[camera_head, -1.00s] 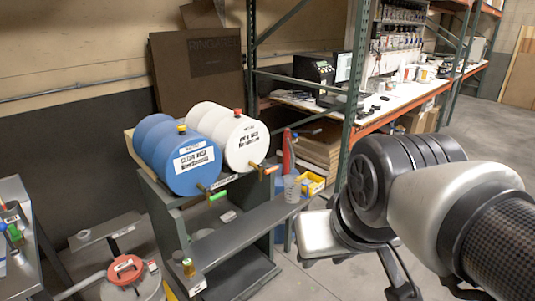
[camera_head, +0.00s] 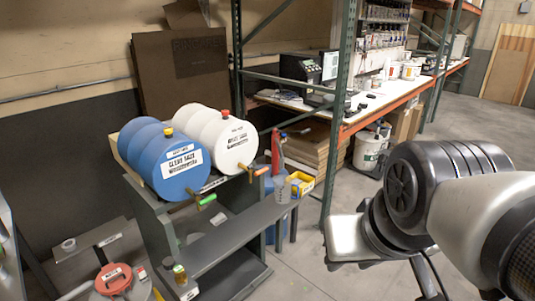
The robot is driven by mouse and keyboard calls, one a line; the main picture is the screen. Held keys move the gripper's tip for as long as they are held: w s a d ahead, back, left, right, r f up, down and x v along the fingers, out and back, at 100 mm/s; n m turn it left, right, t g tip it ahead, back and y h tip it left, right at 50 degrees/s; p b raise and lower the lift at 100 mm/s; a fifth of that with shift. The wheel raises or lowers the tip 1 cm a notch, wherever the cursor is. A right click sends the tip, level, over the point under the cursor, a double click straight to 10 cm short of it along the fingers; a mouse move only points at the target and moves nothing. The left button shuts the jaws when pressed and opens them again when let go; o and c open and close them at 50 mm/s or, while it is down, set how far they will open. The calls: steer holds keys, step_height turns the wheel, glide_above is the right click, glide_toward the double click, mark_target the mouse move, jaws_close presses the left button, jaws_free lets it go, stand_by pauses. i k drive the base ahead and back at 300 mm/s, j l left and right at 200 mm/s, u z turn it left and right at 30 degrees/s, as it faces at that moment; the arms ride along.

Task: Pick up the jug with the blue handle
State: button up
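A small translucent jug-like container (camera_head: 298,187) is at the right end of the grey drum stand's shelf. Its handle is too small to make out, and I cannot see a blue handle on any jug for certain. My arm comes in from the right edge, with a pale block at its end, to the right of the stand and apart from the container. My gripper's fingers cannot be made out, so I cannot tell if they are open or shut.
A blue drum (camera_head: 176,162) and a white drum (camera_head: 232,146) lie on the grey stand (camera_head: 240,238). A red-lidded container (camera_head: 113,279) is at lower left. Open floor (camera_head: 305,265) lies right of the stand.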

mark_target(286, 191)
steer(key=i+l, duration=0.25)
steer(key=i, duration=0.25)
steer(key=i+l, duration=0.25)
steer(key=i, duration=0.25)
steer(key=i+l+z, duration=0.1)
steer(key=i+l, duration=0.15)
steer(key=i, duration=0.3)
steer(key=i+l, duration=0.2)
steer(key=i, duration=0.3)
steer(key=i+l, duration=0.25)
steer(key=i, duration=0.25)
steer(key=z, duration=0.05)
